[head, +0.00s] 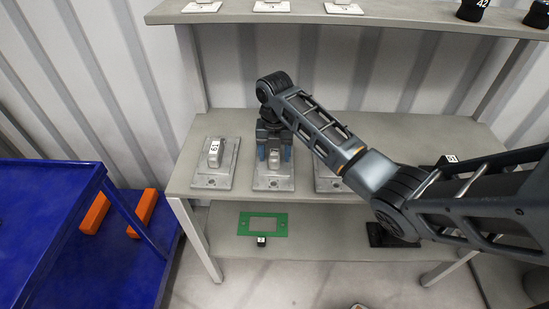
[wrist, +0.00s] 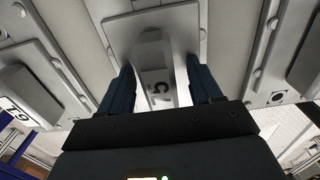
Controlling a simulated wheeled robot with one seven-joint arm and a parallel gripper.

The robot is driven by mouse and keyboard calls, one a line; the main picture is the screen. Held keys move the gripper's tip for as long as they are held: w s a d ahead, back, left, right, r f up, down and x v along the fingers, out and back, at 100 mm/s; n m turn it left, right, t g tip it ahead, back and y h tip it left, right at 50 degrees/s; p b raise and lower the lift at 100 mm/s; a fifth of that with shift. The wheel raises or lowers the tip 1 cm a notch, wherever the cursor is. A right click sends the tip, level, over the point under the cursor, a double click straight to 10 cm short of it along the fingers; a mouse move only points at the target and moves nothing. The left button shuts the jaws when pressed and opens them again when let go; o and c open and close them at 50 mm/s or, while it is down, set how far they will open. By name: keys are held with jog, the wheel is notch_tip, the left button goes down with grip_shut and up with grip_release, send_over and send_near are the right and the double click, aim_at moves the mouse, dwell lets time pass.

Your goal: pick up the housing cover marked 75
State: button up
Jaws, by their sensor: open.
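The housing cover (head: 272,183) is a grey plate with a raised block handle, lying on the middle shelf. My gripper (head: 274,154) is directly over it, pointing down. In the wrist view, the open blue fingers (wrist: 160,72) stand either side of the handle of this cover (wrist: 188,20), with gaps to it. The handle's white label shows only partly in the wrist view; a 7 and part of another character show, so I cannot read it fully. In the head view my gripper hides the label.
A similar cover (head: 211,180), its label like 61, lies to the left. Another (head: 328,184) lies to the right, partly behind my arm. An upper shelf (head: 400,14) overhangs behind. A green frame (head: 245,229) lies on the lower shelf. A blue cart (head: 45,190) stands left.

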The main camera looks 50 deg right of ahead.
jog(key=shift+c, duration=0.5)
grip_shut()
